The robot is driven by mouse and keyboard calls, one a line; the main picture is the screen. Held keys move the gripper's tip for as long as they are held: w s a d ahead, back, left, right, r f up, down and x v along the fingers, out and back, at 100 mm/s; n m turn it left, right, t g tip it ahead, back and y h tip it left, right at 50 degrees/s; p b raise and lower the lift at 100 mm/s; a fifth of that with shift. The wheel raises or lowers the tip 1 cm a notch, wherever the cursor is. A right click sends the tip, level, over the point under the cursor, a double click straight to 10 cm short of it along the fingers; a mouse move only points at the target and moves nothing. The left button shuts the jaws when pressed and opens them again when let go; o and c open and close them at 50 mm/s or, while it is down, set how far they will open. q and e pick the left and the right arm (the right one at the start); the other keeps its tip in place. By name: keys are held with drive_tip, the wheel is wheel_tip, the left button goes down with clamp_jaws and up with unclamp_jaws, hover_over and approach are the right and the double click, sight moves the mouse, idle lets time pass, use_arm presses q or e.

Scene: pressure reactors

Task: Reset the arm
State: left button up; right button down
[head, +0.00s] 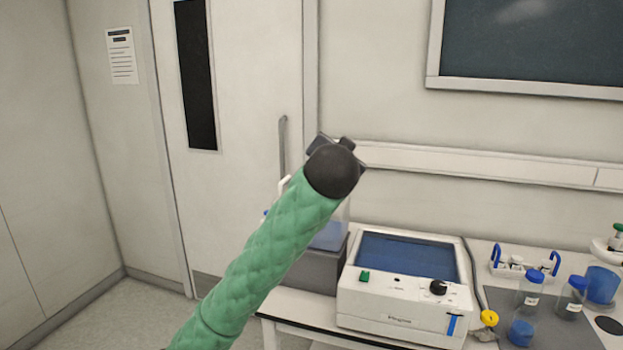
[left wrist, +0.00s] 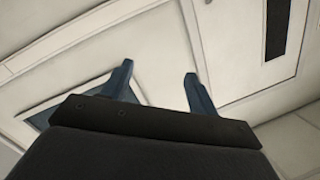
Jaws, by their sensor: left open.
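My left arm, in a green padded sleeve, rises from the bottom left of the head view and ends in a dark wrist. In that view the arm hides most of the left gripper and its fingers cannot be made out. In the left wrist view my left gripper (left wrist: 160,88) shows two blue-grey fingers standing apart with nothing between them. The gripper is up in the air, in front of the wall and above the bench. My right gripper is in neither view.
A white bench (head: 308,306) carries a white instrument with a blue top (head: 405,296), a grey box (head: 312,276) partly behind my arm, a rack with blue handles (head: 524,266), and blue-capped bottles (head: 531,291). A door (head: 245,120) is behind. Floor at left is clear.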

use_arm(q)
drive_tip(key=s+a+f+n+g, duration=0.25)
drive_tip(key=s+a+f, duration=0.4)
drive_tip(key=f, duration=0.75)
drive_tip(key=s+a+f+n+g, duration=0.1)
drive_tip(key=s+a+f+g, duration=0.2)
drive_tip(key=s+a+f, duration=0.7)
drive_tip(key=s+a+f+n+g, duration=0.1)
drive_tip(key=s+f+n+g, duration=0.3)
drive_tip(key=f, duration=1.3)
drive_tip(key=s+a+f+g, duration=0.1)
drive_tip(key=s+f+g, duration=0.1)
drive_tip(key=s+f, duration=0.8)
drive_tip(key=s+a+f+m+g, duration=0.1)
drive_tip(key=s+f+g, duration=0.1)
drive_tip(key=s+f, duration=0.9)
drive_tip(key=s, duration=0.6)
drive_tip(key=shift+f+g+y, duration=0.15)
drive_tip(key=shift+g+y, duration=0.15)
drive_tip(key=shift+g, duration=0.05)
drive_tip(key=shift+a+m, duration=0.1)
drive_tip(key=shift+m, duration=0.15)
